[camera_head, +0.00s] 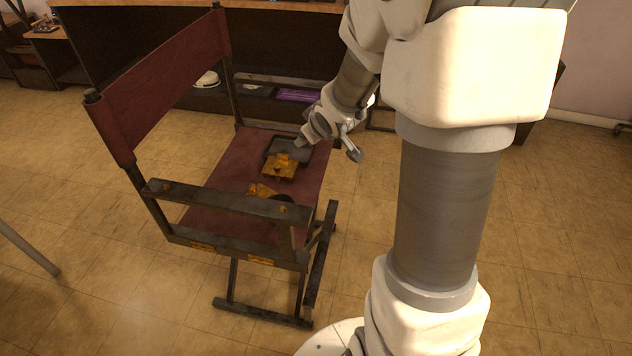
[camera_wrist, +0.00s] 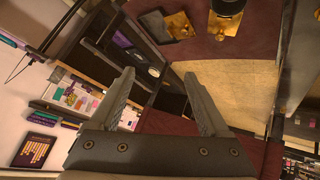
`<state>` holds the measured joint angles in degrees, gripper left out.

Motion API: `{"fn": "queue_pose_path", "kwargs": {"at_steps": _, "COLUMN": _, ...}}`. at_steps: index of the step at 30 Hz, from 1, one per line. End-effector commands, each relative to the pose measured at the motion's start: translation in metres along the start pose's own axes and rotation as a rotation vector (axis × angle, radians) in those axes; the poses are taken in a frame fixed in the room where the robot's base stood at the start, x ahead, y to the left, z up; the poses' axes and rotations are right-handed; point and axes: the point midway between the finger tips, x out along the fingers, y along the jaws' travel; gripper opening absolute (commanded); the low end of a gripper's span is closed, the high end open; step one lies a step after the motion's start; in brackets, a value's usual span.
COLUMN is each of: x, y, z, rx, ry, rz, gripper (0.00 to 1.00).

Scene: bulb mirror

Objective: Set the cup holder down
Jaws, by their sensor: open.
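On the dark red seat of the folding chair (camera_head: 222,180) lies a dark flat tray-like piece (camera_head: 299,152) with a gold-orange piece (camera_head: 281,168) at its front edge. A second gold piece (camera_head: 262,190) with a dark round part (camera_head: 282,208) lies nearer the armrest and is partly hidden by it. I cannot tell for sure which is the cup holder. Both also show at the top of the wrist view, as a gold piece on dark (camera_wrist: 178,24) and a gold piece (camera_wrist: 222,23) under a dark round part.
The chair's wooden armrest (camera_head: 225,197) and red backrest (camera_head: 165,75) rise around the seat. A dark shelf unit with a purple item (camera_head: 298,96) and a white round item (camera_head: 206,79) stands behind. The tiled floor (camera_head: 560,240) to the right is clear.

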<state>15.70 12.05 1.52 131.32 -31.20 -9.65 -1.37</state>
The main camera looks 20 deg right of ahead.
Motion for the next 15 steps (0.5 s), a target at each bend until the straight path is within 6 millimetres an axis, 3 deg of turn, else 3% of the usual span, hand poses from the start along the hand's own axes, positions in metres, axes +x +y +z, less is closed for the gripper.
{"fn": "queue_pose_path", "kwargs": {"at_steps": 1, "x": -0.021, "y": 0.001, "z": -0.008, "rx": 0.015, "ry": -0.01, "rz": 0.022, "gripper": 0.8}}
{"fn": "queue_pose_path", "kwargs": {"at_steps": 8, "x": -0.105, "y": -0.009, "z": -0.008, "rx": 0.125, "ry": -0.101, "rz": 0.062, "gripper": 0.8}}
{"fn": "queue_pose_path", "kwargs": {"at_steps": 15, "x": -0.191, "y": -0.044, "z": 0.009, "rx": 0.247, "ry": -0.175, "rz": 0.021, "gripper": 0.8}}
